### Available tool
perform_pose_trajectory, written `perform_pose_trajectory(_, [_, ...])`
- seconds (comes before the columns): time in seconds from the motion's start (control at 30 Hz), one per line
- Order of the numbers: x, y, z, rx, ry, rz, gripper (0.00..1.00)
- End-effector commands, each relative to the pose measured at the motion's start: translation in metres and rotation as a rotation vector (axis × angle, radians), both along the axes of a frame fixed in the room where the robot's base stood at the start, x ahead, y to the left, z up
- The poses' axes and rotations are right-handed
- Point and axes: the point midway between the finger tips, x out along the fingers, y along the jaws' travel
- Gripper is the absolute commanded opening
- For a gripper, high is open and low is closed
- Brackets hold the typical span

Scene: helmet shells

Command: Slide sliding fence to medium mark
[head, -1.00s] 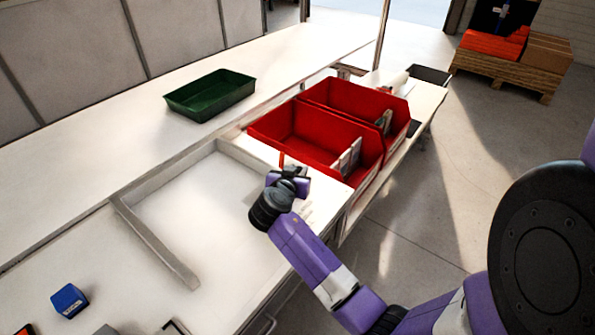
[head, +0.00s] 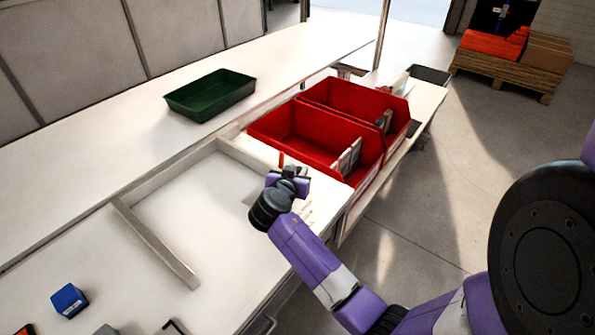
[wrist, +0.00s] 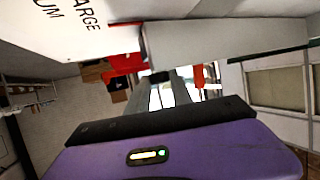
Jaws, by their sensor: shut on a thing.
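The pale sliding fence (wrist: 195,45) crosses the upper middle of the wrist view, close in front of my gripper. In the head view its gripped end is hidden behind my wrist. My gripper (head: 287,173) is at the right side of the white work surface, shut on the fence; the exact contact is hard to see. A small upright red piece (head: 281,159) shows just beyond it.
Two red bins (head: 310,135) stand just beyond and right of my gripper. A pale L-shaped rail (head: 155,240) borders the work surface on the left and back. A green tray (head: 210,110) sits behind. A blue block (head: 69,300) lies at the lower left. The surface between is clear.

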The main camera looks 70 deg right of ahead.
Motion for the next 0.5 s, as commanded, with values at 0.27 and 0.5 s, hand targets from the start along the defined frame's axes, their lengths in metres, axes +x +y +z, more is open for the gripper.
perform_pose_trajectory(0.27, [0.012,0.038,-0.001,-0.001,-0.003,0.01,0.0])
perform_pose_trajectory(0.5, [0.02,0.074,0.0,-0.001,-0.002,0.009,0.0])
